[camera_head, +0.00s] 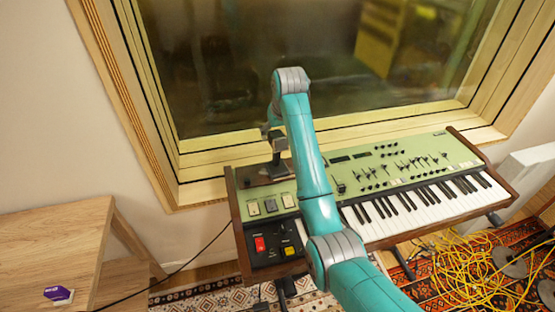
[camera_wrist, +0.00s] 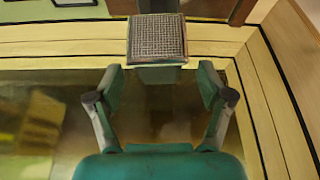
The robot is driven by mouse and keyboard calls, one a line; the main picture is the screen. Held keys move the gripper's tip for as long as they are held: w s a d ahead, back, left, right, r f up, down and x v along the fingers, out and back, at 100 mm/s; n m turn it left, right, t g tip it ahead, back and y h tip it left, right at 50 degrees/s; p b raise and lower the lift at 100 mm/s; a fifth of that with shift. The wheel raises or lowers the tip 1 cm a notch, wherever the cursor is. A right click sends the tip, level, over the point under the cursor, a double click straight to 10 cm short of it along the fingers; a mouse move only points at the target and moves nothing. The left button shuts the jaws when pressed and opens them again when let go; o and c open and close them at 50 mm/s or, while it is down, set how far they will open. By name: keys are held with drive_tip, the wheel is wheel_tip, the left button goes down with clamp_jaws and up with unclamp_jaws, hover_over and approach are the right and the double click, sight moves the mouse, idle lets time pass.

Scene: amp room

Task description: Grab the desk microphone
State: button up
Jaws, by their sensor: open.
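The desk microphone (camera_head: 278,142) stands on the upper left part of the green keyboard, with a dark base and an upright stem. In the wrist view its square mesh head (camera_wrist: 157,38) is at the top middle. My gripper (camera_wrist: 160,78) is open, with one finger on each side of the microphone's line. The mesh head sits at or just beyond the fingertips, and neither finger visibly touches it. In the head view my gripper is mostly hidden behind my teal arm, close to the microphone.
The green keyboard (camera_head: 375,170) spans the middle, below a wood-framed window (camera_head: 300,60). A wooden table (camera_head: 60,240) with a purple item (camera_head: 59,294) is at left. Yellow cables (camera_head: 470,270) lie on the patterned rug at right. A black cable runs left from the keyboard.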

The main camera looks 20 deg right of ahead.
sight(277, 153)
drive_tip(key=shift+x, duration=2.2)
drive_tip(key=shift+w, duration=0.1)
clamp_jaws()
